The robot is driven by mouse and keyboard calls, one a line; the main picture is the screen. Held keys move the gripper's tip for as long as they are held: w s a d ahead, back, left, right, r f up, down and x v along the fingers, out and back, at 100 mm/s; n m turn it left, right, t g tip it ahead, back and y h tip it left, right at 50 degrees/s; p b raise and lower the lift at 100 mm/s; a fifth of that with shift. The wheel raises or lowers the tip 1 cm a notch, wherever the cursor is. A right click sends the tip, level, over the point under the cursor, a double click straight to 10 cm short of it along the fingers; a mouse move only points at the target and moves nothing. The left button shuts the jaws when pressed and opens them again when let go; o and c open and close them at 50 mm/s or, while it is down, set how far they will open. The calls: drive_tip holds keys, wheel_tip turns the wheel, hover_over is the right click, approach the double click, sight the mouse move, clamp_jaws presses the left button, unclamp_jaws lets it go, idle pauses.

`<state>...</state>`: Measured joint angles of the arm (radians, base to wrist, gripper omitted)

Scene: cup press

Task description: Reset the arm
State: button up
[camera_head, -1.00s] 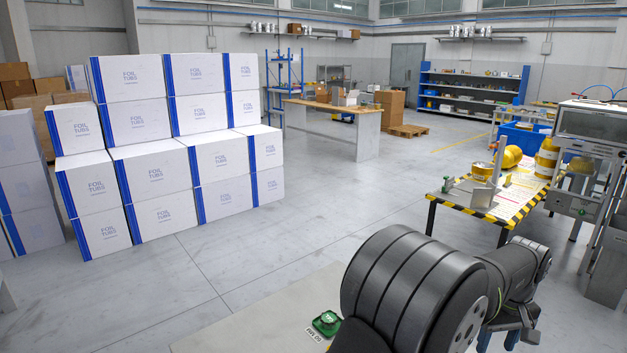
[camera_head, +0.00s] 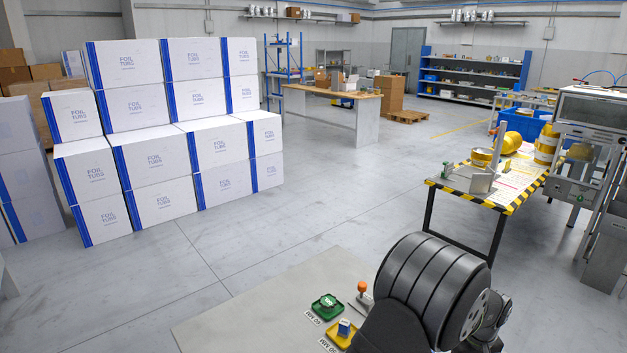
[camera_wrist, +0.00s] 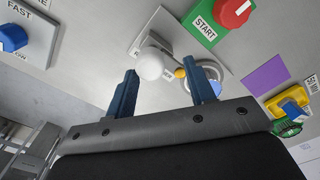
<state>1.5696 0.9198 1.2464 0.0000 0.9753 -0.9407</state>
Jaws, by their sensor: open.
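My gripper (camera_wrist: 166,92) shows in the wrist view as two blue fingers standing apart, with nothing between them. Beyond the fingertips is a grey panel (camera_wrist: 130,85) with a white round knob (camera_wrist: 151,63), which looks apart from the fingers. My dark arm (camera_head: 432,290) fills the lower right of the head view. The gripper itself is hidden there.
The wrist view shows a green START plate (camera_wrist: 205,30) with a red knob (camera_wrist: 234,12), and a blue knob (camera_wrist: 12,38) at left. In the head view, a striped-edge table (camera_head: 510,209) stands right, stacked white boxes (camera_head: 155,165) left, and open floor (camera_head: 320,200) between.

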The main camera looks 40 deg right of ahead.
wheel_tip(320, 180, up, 18)
drive_tip(key=w, duration=0.1)
drive_tip(key=w+a+r+n+g+h, duration=0.2)
drive_tip(key=w+a+r+n+h, duration=0.2)
drive_tip(key=a, duration=0.7)
drive_tip(key=shift+w+a+r+n, duration=0.3)
drive_tip(key=shift+w+r+n, duration=1.1)
drive_tip(key=shift+w+r, duration=0.85)
drive_tip(key=shift+s+r, duration=0.25)
drive_tip(key=shift+d+f, duration=0.1)
drive_tip(key=s+d+f+m+t+y, duration=0.1)
drive_tip(key=s+d+f+m+y, duration=0.2)
drive_tip(key=s+d+f+m, duration=0.3)
drive_tip(key=d+f, duration=0.1)
drive_tip(key=d, duration=0.3)
drive_tip(key=shift+s+f+t+y, duration=0.3)
drive_tip(key=shift+f, duration=0.05)
